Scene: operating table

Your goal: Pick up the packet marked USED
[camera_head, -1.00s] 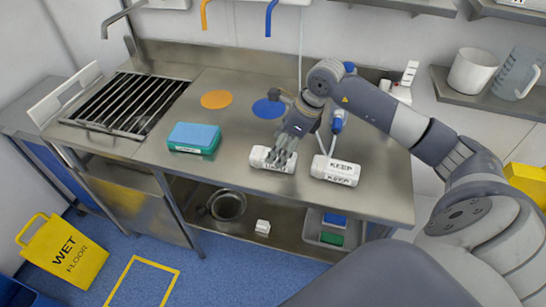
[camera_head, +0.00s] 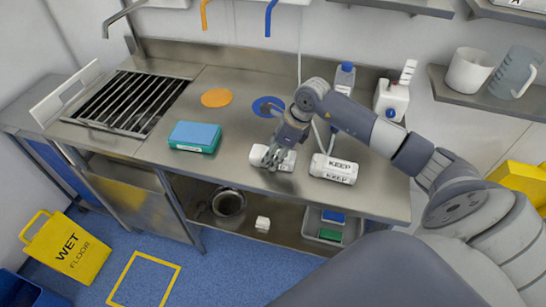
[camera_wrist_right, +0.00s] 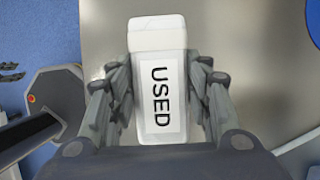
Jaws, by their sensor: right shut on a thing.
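The white packet marked USED (camera_wrist_right: 158,95) fills the middle of the right wrist view, its black lettering readable. My right gripper (camera_wrist_right: 160,100) has a finger on each side of it and is shut on it. In the head view this packet (camera_head: 258,156) lies near the front edge of the steel table, partly hidden by my right gripper (camera_head: 276,157). A second white packet, marked KEEP (camera_head: 334,169), lies just to the right, apart from it.
A blue and teal box (camera_head: 194,137) sits to the left on the table (camera_head: 240,185). Orange (camera_head: 216,97) and blue (camera_head: 262,104) discs lie behind. Bottles (camera_head: 391,99) stand at the back right. A drain rack (camera_head: 127,102) is at the left.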

